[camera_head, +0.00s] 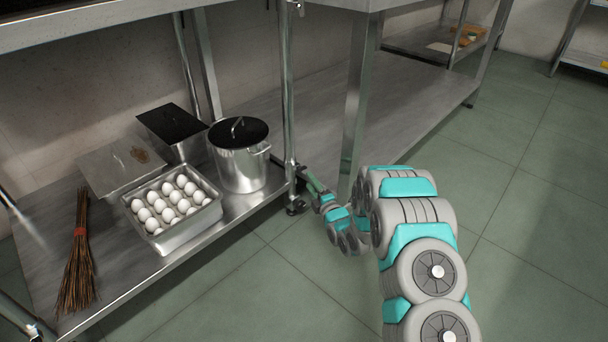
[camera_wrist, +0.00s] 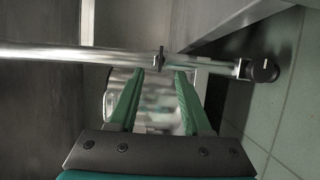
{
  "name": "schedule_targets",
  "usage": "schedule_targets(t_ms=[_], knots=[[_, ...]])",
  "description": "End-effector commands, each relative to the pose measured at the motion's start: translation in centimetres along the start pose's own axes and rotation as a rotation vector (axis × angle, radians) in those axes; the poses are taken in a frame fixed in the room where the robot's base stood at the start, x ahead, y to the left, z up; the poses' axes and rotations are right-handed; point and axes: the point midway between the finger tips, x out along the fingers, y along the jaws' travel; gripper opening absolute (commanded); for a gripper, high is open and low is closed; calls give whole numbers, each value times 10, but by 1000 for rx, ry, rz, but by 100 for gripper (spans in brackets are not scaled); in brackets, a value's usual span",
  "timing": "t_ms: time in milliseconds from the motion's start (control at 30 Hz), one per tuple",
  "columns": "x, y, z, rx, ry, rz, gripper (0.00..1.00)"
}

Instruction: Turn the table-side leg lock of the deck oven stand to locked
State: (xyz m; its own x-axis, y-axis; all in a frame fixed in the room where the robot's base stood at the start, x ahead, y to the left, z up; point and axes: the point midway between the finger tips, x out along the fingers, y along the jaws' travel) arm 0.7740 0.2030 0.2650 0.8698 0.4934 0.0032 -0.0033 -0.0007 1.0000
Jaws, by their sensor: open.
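The deck oven stand's leg next to the table (camera_head: 287,90) is a thin bright tube ending in a dark foot (camera_head: 295,208). In the wrist view this leg (camera_wrist: 60,54) runs across the picture, with its foot (camera_wrist: 265,70) at the right. A small dark tab on it, apparently the leg lock (camera_wrist: 161,60), lies just beyond and between my fingertips. I cannot tell its lock setting. My gripper (camera_wrist: 159,76) is open, its two green fingers pointing at the leg, with nothing held. In the head view my gripper (camera_head: 309,180) is low beside the leg, partly hidden by my arm.
The stand's lower shelf (camera_head: 235,207) holds a lidded pot (camera_head: 240,165), an egg tray (camera_head: 182,232), dark and grey boxes and a twig broom (camera_head: 77,260). A thick square table leg (camera_head: 354,100) stands close right of my gripper. The tiled floor (camera_head: 520,230) at right is clear.

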Motion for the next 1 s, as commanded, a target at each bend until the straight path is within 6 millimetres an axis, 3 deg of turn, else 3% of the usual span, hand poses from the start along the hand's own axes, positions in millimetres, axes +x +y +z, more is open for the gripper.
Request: schedule_targets(t_ms=[200, 400, 833, 1000], knots=[[32, 0, 0, 0, 1, 2, 49], [51, -3, -1, 1, 1, -4, 49], [60, -1, 0, 1, 0, -3, 49], [59, -1, 0, 1, 0, -3, 32]])
